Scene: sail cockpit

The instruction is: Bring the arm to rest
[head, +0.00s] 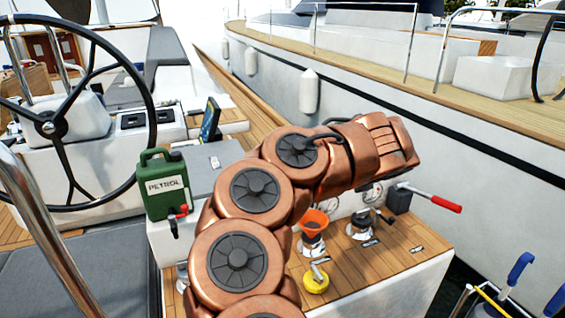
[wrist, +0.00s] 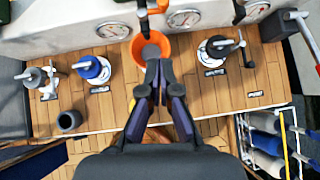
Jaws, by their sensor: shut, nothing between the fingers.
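My gripper (wrist: 158,66) shows in the wrist view with its two dark fingers together at the tips and nothing between them. The tips lie just below an orange funnel (wrist: 150,38) in the picture; I cannot tell how far above it they are. In the head view my copper arm is raised and bent, reaching up and to the right across the deck box. My fingers are hidden there. The orange funnel also shows in the head view (head: 314,217), standing in a deck fitting just right of my arm.
A green petrol can (head: 165,184) stands left of my arm, near the steering wheel (head: 49,127). A yellow cap (head: 315,281) lies on the wooden deck. A red-handled lever (head: 446,204) sticks out at right. A blue-capped fitting (wrist: 92,68) stands left of the funnel.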

